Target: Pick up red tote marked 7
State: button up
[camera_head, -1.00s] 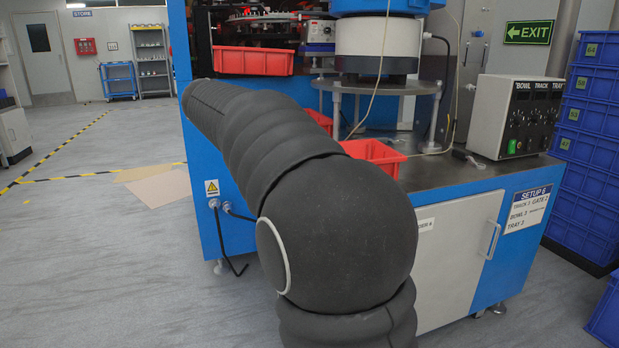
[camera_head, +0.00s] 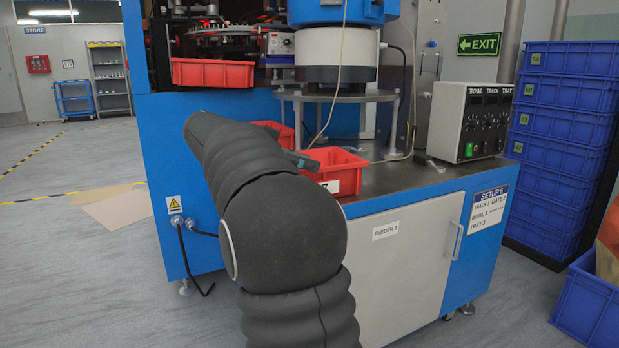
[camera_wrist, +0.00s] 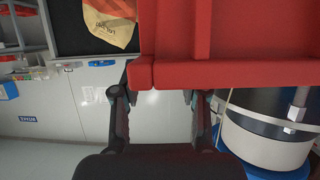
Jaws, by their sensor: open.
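The red tote marked 7 (camera_head: 345,158) sits on the dark bench top in the head view, with a white label showing a 7 on its near side. Its left part is hidden by my arm. My gripper (camera_head: 300,160) shows only in small part at the tote's left edge. In the wrist view my gripper (camera_wrist: 158,97) has its two fingers apart. Large red tote walls (camera_wrist: 235,75) fill the top of that view, very close to the fingers. No marking shows on them there, and I cannot tell whether the fingers touch them.
Another red tote (camera_head: 275,130) stands behind on the bench, and one (camera_head: 212,73) hangs at the machine's front. The bowl feeder (camera_head: 335,55) and control box (camera_head: 470,120) stand close by. Blue crates (camera_head: 560,130) are stacked at right. Floor at left is clear.

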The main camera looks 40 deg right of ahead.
jog(key=shift+b+x, duration=0.35)
jog(key=shift+x, duration=2.3)
jog(key=shift+s+a, duration=0.1)
jog(key=shift+s, duration=0.05)
grip_shut()
